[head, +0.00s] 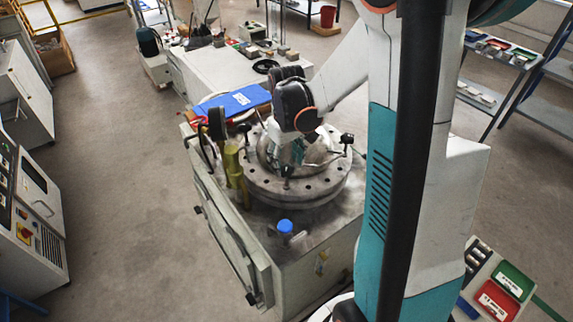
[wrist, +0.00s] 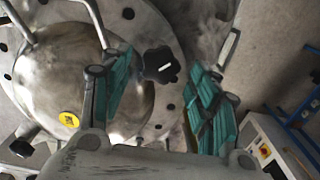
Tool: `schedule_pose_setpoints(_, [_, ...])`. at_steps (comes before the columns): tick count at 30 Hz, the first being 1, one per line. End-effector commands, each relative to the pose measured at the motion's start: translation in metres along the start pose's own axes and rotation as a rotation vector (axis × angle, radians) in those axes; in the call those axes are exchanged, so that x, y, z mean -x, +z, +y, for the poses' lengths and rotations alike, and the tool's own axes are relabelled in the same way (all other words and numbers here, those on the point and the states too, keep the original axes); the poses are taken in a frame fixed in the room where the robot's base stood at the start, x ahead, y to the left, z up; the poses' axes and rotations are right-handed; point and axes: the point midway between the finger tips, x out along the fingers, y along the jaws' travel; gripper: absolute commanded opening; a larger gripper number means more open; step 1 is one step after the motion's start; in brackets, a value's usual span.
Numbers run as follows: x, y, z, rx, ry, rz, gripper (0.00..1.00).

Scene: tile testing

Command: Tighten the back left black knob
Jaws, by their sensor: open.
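The pressure vessel is a round steel flange (head: 262,190) with bolt holes around a shiny dome, on a grey cabinet. A black lobed knob (wrist: 160,62) with a small white mark shows in the wrist view beside the dome. My gripper (wrist: 162,72) is open, with one teal finger on each side of this knob; I cannot tell whether they touch it. In the head view my gripper (head: 289,153) is over the dome area and hides part of it. Another black knob (head: 347,138) stands at the flange's right. A further dark knob (wrist: 22,148) shows at the wrist view's lower left.
Yellow posts (head: 234,168) stand at the flange's left. A blue folder (head: 240,100) lies behind it. A blue-capped bottle (head: 285,227) stands in front. A bench (head: 210,68) with tools is farther back. Open floor (head: 115,150) lies to the left.

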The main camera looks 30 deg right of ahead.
Motion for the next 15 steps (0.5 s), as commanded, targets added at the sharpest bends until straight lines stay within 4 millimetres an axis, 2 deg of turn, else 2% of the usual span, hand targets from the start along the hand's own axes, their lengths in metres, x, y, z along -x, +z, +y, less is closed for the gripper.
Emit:
schedule_pose_setpoints(9, [0.064, 0.001, 0.0, 0.0, 0.0, 0.0, 0.56])
schedule_pose_setpoints(15, [0.089, 0.0, 0.0, 0.0, 0.0, 0.0, 0.56])
